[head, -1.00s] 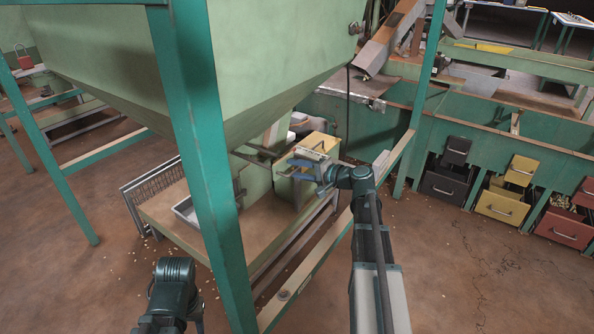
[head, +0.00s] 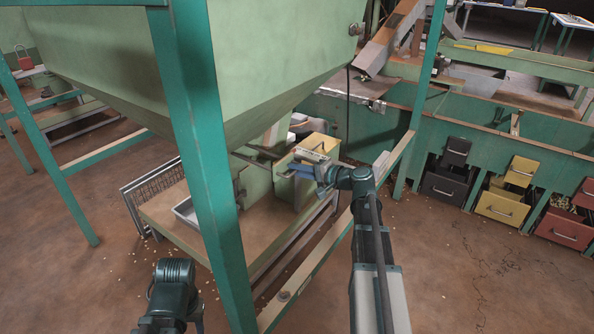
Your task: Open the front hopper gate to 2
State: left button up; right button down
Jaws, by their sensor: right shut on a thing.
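The front hopper (head: 270,60) is a large pale green bin that narrows downward between teal posts. Below its outlet stands a pale green gate box (head: 255,186) on a wooden shelf. My right gripper (head: 297,167) is at the upper right part of this outlet, next to a yellow bin. It is shut on a small part there, probably the gate handle; the fingers and the post area hide its details. The gate's scale or number marks are too small to read. My left gripper's arm (head: 174,284) shows at the bottom; its fingertips are not clearly visible.
A teal post (head: 205,170) stands between my two arms. A yellow bin (head: 318,146) and a metal tray (head: 186,212) sit on the wooden shelf (head: 160,210). Black, yellow and red drawers stand at the right. Nuts lie scattered on the brown floor.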

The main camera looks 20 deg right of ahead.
dwell(0.8)
jog(key=v, duration=0.2)
jog(key=f+v, duration=0.1)
jog(key=v, duration=0.2)
jog(key=shift+s+d, duration=0.1)
jog(key=shift+s, duration=0.05)
jog(key=c, duration=0.9)
grip_release()
jog(key=p+v, duration=0.3)
jog(key=v, duration=1)
jog(key=shift+s+d+r, duration=0.15)
jog(key=shift+s+d, duration=0.05)
